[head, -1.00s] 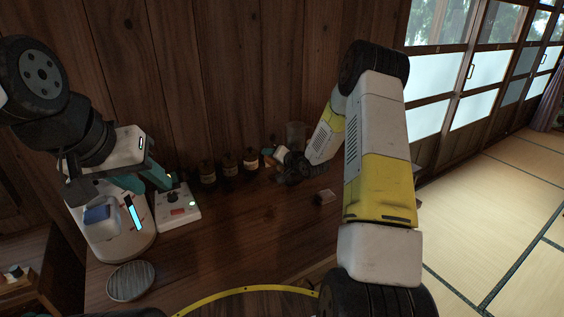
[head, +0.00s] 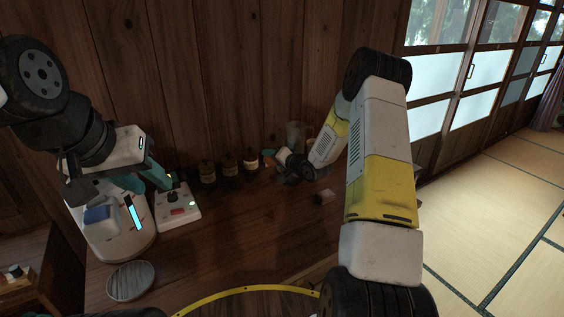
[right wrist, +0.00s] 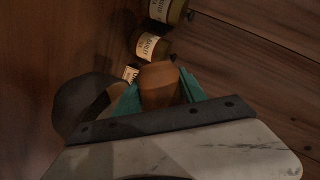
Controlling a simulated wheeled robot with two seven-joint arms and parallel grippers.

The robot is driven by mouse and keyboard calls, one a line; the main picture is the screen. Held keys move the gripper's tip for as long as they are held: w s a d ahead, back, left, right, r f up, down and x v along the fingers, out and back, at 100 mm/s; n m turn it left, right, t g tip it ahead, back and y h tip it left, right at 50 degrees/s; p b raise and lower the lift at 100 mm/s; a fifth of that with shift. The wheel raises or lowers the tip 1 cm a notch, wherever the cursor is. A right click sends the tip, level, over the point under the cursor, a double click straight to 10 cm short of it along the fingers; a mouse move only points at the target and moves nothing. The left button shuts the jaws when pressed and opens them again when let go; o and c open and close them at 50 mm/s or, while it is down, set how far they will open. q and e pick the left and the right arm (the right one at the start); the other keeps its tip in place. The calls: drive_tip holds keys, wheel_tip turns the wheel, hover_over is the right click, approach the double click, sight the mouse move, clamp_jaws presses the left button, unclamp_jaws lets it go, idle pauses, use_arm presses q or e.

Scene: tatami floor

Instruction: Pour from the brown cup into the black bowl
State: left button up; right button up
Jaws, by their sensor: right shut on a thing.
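The brown cup (right wrist: 160,84) is between the teal fingers of my right gripper (right wrist: 158,96) in the right wrist view. My right gripper (head: 269,157) also shows in the head view, near the back wall, where the cup cannot be made out clearly. A dark rounded thing, likely the black bowl (right wrist: 76,104), is just left of the cup in the right wrist view, partly hidden by the gripper. I cannot tell whether cup and bowl touch, or whether anything is flowing. My left gripper (head: 140,182) hangs at the left above the white devices; its finger gap is unclear.
Several labelled bottles stand along the wall; one (head: 229,165) is left of my right gripper. A clear glass jar (head: 296,133) stands behind it. A small block (head: 325,197) and a round grey dish (head: 131,281) lie on the wooden table (head: 235,240), whose middle is clear.

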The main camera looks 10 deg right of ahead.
drive_tip(key=shift+r+m+y, duration=0.35)
drive_tip(key=shift+m+y, duration=0.15)
drive_tip(key=shift+m, duration=0.2)
idle(0.5)
drive_tip(key=shift+d+f+m+y, duration=0.15)
drive_tip(key=shift+f+m+y, duration=0.25)
drive_tip(key=shift+m, duration=0.2)
idle(0.6)
drive_tip(key=shift+w+d+r+m+t+y+p, duration=0.15)
drive_tip(key=shift+d+m, duration=0.15)
drive_tip(key=shift+d, duration=0.15)
drive_tip(key=shift+w+d+r+m+t+y+p, duration=0.1)
drive_tip(key=shift+d+r+m+t+y+p, duration=0.05)
drive_tip(key=shift+d+m, duration=0.2)
idle(0.6)
drive_tip(key=shift+d+r+m+t+y+p, duration=0.2)
drive_tip(key=shift+r+m+y+p, duration=0.1)
drive_tip(key=shift+m, duration=0.3)
drive_tip(key=shift+d+r+m+t+y+p, duration=0.1)
drive_tip(key=shift+d+r+m+y+p, duration=0.15)
drive_tip(key=shift+m, duration=0.3)
idle(1.1)
